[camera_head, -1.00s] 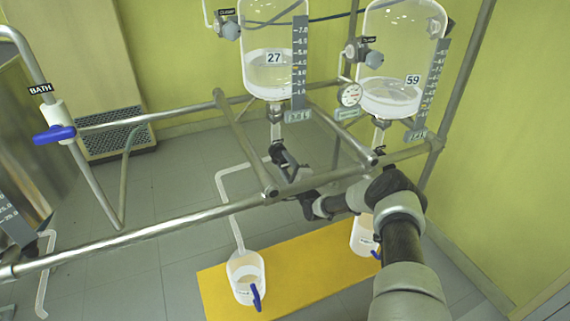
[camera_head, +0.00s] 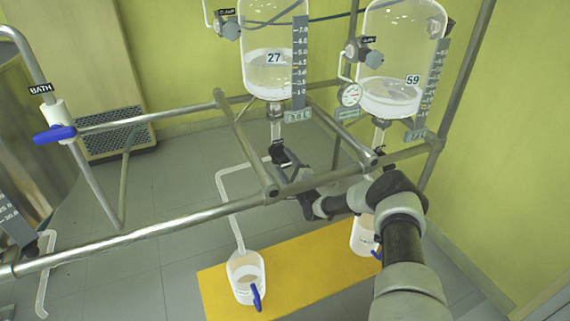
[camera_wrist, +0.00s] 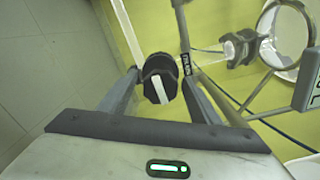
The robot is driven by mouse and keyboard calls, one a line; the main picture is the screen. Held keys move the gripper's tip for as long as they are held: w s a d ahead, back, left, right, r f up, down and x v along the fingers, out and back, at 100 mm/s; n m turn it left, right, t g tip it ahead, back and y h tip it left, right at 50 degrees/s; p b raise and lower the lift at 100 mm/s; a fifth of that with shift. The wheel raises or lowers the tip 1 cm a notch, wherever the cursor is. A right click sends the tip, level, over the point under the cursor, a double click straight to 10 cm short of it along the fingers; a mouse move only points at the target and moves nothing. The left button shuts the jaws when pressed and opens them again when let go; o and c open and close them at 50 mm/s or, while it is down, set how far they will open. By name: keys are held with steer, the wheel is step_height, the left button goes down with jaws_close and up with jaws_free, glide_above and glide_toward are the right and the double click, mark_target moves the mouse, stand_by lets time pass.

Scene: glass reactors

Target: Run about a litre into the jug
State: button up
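The glass vessel marked 27 (camera_head: 262,80) holds pale liquid and has a graduated scale (camera_head: 299,60) at its right. Its outlet runs down to a black valve knob (camera_wrist: 160,79) with a white stripe. A white pipe (camera_head: 229,200) leads down from there to a white jug (camera_head: 246,290) with a blue handle on the floor mat. Some beige content shows in the jug, but its level cannot be read. My gripper (camera_wrist: 158,85) is at the valve, with one finger on each side of the knob. Small gaps seem to show between the fingers and knob.
A second jug (camera_head: 363,238) stands partly behind my arm on the yellow mat (camera_head: 300,270). Steel rails (camera_head: 150,230) cross in front. A blue-handled BATH valve (camera_head: 55,134) is at left.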

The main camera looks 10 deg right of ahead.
steer(key=shift+s, duration=0.1)
steer(key=p+v, duration=0.4)
steer(key=v, duration=1.3)
steer(key=shift+s, duration=0.1)
